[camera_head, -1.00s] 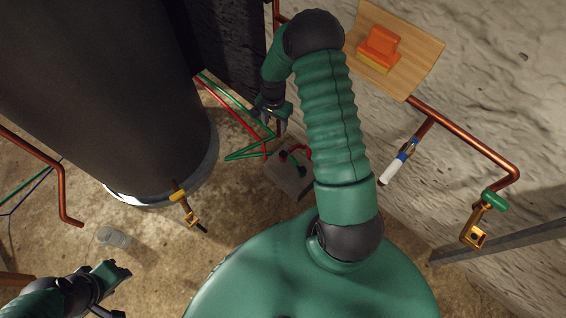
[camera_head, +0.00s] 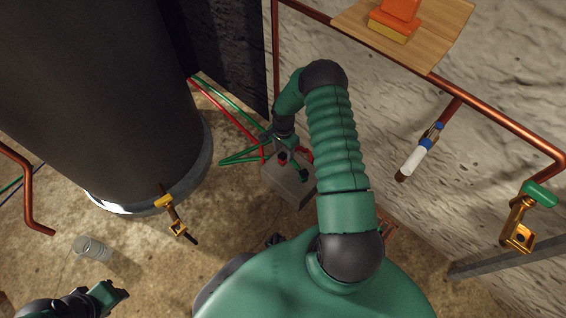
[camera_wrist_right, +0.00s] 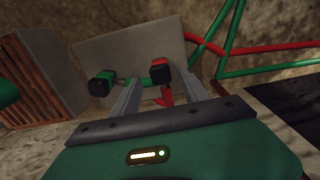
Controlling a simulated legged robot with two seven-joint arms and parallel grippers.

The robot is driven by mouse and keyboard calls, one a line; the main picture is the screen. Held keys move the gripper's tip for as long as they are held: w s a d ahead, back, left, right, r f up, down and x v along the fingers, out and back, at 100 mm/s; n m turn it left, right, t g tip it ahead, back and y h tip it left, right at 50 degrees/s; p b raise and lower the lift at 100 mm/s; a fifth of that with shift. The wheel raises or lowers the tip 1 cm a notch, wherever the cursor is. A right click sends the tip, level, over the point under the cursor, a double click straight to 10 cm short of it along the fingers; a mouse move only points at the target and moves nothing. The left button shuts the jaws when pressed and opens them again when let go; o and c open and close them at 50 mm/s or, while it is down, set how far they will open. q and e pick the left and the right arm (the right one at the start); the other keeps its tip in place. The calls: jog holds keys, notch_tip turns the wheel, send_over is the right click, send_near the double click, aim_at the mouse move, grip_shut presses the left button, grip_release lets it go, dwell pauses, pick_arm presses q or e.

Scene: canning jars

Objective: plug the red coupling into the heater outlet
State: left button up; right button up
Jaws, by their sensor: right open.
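A grey box (camera_head: 285,188) stands on the floor by the wall, with red and green lines running to it. The red coupling (camera_wrist_right: 161,72), dark-capped with red parts, shows in front of the box face in the right wrist view; it looks small and red in the head view (camera_head: 283,158). A similar green-trimmed coupling (camera_wrist_right: 102,84) is to its left. My right gripper (camera_wrist_right: 163,82) is open, with its fingers on either side of the red coupling; contact is unclear. I cannot tell which part is the heater outlet. My left gripper (camera_head: 118,291) is at the lower left, away from the box.
A large dark tank (camera_head: 95,100) stands at left. Copper pipes (camera_head: 505,122) run along the wall at right, with a green-handled valve (camera_head: 530,205). A wooden shelf (camera_head: 440,35) holds an orange object. A brass valve (camera_head: 170,210) and a clear jar (camera_head: 92,248) are near the tank.

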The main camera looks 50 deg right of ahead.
notch_tip(320, 180, down, 4)
jog(key=shift+w+r+b, duration=0.1)
jog(key=shift+r+b, duration=0.1)
jog(key=shift+b, duration=0.55)
pick_arm(q)
jog(key=x, duration=0.2)
jog(key=shift+s+f, duration=0.15)
jog(key=shift+f, duration=0.3)
pick_arm(e)
jog(key=shift+r, duration=0.1)
grip_shut()
